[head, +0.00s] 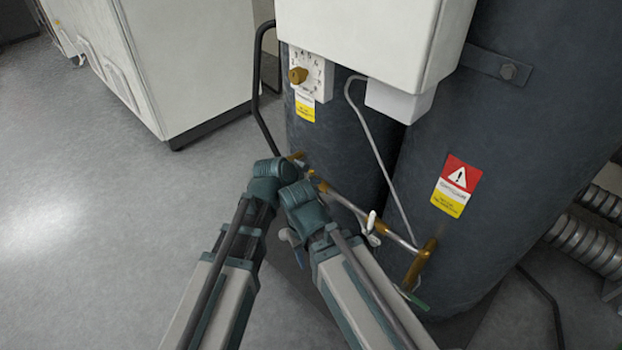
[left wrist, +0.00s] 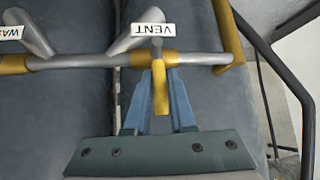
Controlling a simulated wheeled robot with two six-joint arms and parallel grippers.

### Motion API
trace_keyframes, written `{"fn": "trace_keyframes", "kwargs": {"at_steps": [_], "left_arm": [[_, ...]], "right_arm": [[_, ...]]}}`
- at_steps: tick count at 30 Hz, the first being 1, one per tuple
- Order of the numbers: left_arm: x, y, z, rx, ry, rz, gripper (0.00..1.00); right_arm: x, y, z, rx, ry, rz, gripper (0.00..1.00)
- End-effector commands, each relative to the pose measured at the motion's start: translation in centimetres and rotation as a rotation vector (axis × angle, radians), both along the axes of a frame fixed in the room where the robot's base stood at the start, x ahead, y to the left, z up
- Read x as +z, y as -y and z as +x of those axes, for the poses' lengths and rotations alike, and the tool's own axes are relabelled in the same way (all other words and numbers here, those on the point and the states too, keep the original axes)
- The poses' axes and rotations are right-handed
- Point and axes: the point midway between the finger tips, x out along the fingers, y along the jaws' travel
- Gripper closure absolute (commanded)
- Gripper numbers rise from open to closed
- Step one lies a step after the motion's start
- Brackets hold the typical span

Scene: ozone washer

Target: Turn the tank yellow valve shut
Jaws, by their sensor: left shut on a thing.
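In the left wrist view, the yellow valve (left wrist: 160,92) sits on a grey pipe in front of the dark tanks, under a white VENT label that reads upside down. Its yellow lever points down from the pipe, across the pipe's line. My left gripper (left wrist: 161,82) is shut on the lever, a blue finger on each side of it. In the head view, the pipe (head: 343,202) runs low along the tank front (head: 335,130). My arm joints cover much of the valve area there.
A white box (head: 370,35) and a yellow-brown dial knob (head: 298,75) are above the pipe. A yellow pipe elbow (left wrist: 238,50) and a black tube frame (left wrist: 306,120) are close to the gripper. A white cabinet (head: 185,60) stands back left. Floor at left is clear.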

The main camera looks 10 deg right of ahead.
Motion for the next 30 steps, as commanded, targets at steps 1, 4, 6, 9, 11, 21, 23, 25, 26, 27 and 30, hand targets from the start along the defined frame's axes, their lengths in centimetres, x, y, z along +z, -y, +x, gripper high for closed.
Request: {"fn": "trace_keyframes", "kwargs": {"at_steps": [1,4,6,9,11,21,23,25,26,27,30], "left_arm": [[-0.1,0.0,-0.2,-0.005,-0.005,0.003,1.00],[-0.1,0.0,-0.3,-0.004,-0.006,0.003,0.74],[-0.1,0.0,-0.2,-0.004,-0.005,0.002,0.61],[-0.1,0.0,-0.2,-0.003,-0.003,0.001,0.47],[-0.1,0.0,-0.1,-0.003,-0.003,0.001,0.47],[0.4,-0.2,-0.3,-0.001,-0.002,0.000,0.47],[0.7,-0.4,-0.6,-0.001,-0.001,-0.002,0.47],[1.3,-0.7,-0.9,-0.001,-0.001,-0.002,0.47],[1.6,-0.8,-1.1,-0.001,-0.001,-0.002,0.47],[2.0,-1.1,-1.5,-0.001,-0.001,-0.002,0.47],[3.3,-1.8,-2.4,0.001,-0.001,-0.002,0.47]], "right_arm": [[0.0,0.0,0.0,0.000,0.000,0.000,0.50],[0.0,0.0,0.0,0.000,0.000,0.000,0.50],[0.0,0.0,0.0,0.000,0.000,0.000,0.50],[0.0,0.0,0.0,0.000,0.000,0.000,0.50],[0.0,0.0,0.0,0.000,0.000,0.000,0.50],[0.4,0.0,0.0,0.000,0.000,0.000,0.50],[0.7,0.0,0.0,0.000,0.000,0.000,0.50],[1.3,0.0,0.0,0.000,0.000,0.000,0.50],[1.6,0.0,0.0,0.000,0.000,0.000,0.50],[2.0,0.0,0.0,0.000,0.000,0.000,0.50],[3.3,0.0,0.0,0.000,0.000,0.000,0.50]]}}
